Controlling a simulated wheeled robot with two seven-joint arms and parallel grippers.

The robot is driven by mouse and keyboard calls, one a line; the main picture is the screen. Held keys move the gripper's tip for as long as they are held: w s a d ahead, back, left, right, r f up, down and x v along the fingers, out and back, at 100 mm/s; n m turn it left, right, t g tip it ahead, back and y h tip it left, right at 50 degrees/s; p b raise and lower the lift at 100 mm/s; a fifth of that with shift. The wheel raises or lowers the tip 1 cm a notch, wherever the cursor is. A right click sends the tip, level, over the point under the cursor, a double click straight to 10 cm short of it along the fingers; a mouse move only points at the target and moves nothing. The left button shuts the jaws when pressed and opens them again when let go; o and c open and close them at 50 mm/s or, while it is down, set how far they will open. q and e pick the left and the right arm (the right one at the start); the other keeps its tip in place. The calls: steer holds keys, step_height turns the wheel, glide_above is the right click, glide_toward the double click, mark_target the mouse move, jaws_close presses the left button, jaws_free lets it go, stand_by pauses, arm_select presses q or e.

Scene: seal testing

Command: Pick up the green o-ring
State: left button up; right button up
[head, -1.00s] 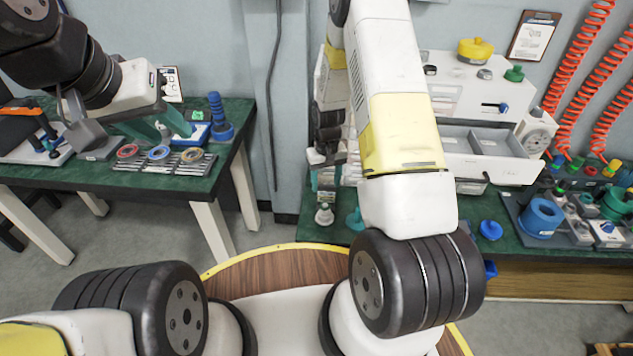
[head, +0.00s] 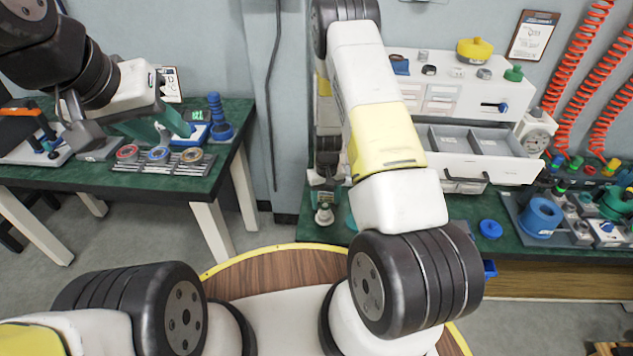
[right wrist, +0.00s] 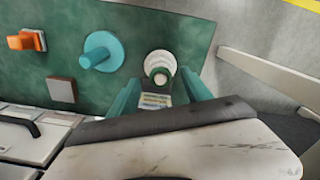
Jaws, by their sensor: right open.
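A small white stepped cone (right wrist: 160,62) stands on the green bench mat in the right wrist view, with what looks like the green o-ring (right wrist: 160,74) around it. The cone also shows in the head view (head: 324,214). My right gripper (right wrist: 162,98) is open and empty, its teal fingers on either side of the cone's near side. I cannot tell how high above the mat they are. In the head view my right arm hides most of that gripper. My left gripper (head: 160,127) is over the left table, its teal fingers apart with nothing visible between them.
A teal knobbed disc (right wrist: 101,51), an orange piece (right wrist: 26,40) and a brown square block (right wrist: 61,90) lie nearby. A white drawer cabinet has an open drawer (head: 480,165). Red, blue and tan rings sit on a rack (head: 158,166) on the left table.

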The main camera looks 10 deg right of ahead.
steer(key=shift+f, duration=0.5)
steer(key=shift+f, duration=0.25)
stand_by(0.3)
jaws_close()
